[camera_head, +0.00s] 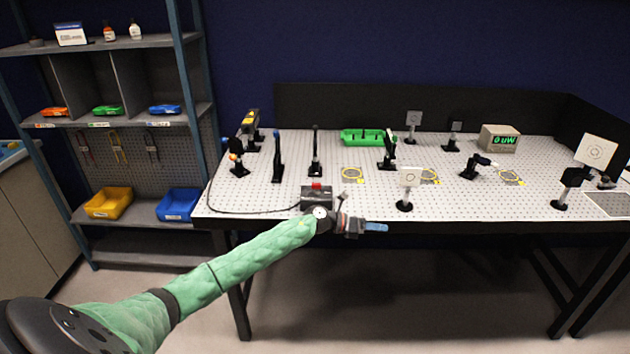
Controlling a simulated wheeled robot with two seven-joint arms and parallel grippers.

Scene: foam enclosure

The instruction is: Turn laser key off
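A small dark box with a red top part (316,195) stands at the front edge of the perforated table. A black cable runs from it to the left; it looks like the laser's key box. No key can be made out, and my wrist covers part of the box's front. My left arm, in a green sleeve, reaches in from the lower left. My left gripper (376,227) is just right of and below the box, its blue fingertips pointing right along the table edge. The fingers overlap in this view, so their opening is unclear. My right gripper is out of view.
Shelves with coloured bins stand left. The floor before the table is clear.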

